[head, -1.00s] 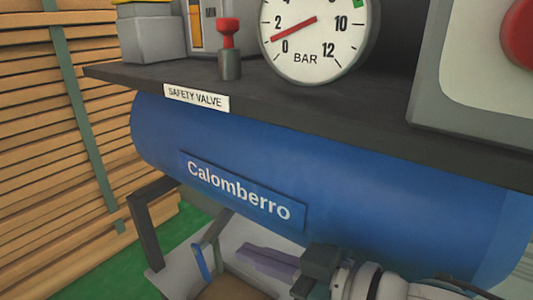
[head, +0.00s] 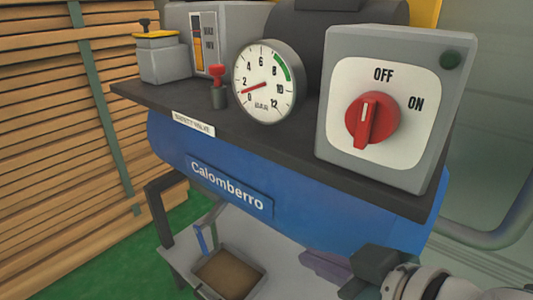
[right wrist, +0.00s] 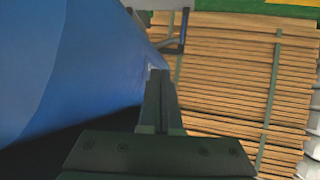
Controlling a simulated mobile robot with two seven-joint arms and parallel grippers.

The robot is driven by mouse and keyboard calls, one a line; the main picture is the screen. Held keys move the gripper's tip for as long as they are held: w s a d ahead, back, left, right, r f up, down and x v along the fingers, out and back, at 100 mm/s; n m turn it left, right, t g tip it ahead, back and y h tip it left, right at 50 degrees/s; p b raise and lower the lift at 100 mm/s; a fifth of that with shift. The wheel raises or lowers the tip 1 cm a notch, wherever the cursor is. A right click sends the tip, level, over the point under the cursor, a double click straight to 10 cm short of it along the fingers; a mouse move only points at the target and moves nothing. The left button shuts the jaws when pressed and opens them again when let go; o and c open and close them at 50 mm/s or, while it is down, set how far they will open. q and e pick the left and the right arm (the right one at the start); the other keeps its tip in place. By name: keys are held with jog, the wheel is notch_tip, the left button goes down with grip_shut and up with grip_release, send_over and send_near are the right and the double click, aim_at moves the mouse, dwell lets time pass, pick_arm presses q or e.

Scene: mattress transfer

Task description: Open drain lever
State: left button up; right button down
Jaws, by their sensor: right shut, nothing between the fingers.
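The drain lever (head: 201,239) shows as a small blue handle beside a grey pipe under the left part of the blue tank (head: 300,218). My right gripper (head: 308,258) is below the tank at lower middle, pointing left. It is shut and empty, apart from the lever and to its right. In the right wrist view, my gripper (right wrist: 156,75) has its fingers together close beside the tank. My left gripper is not in view.
A grey tray with a brown inside (head: 208,289) sits under the lever. The tank's black leg (head: 158,212) stands to the left. A dark shelf (head: 395,203) above carries a gauge (head: 266,82) and a red switch pointing to OFF (head: 372,120). Stacked planks (head: 60,120) are at left.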

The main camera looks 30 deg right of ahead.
jog(key=shift+s+d+r, duration=0.15)
jog(key=shift+s+r, duration=0.15)
jog(key=shift+s, duration=0.25)
jog(key=s+a+r+g+h, duration=0.1)
jog(key=s+a+r+g, duration=0.15)
jog(key=s+g, duration=0.85)
notch_tip(320, 180, up, 67)
jog(key=s+t+p, duration=0.2)
jog(key=p, duration=6.5)
jog(key=shift+s+d+r+t+p, duration=0.2)
jog(key=shift+s+d+t+p, duration=0.15)
jog(key=shift+d+t, duration=0.1)
jog(key=shift+f, duration=0.1)
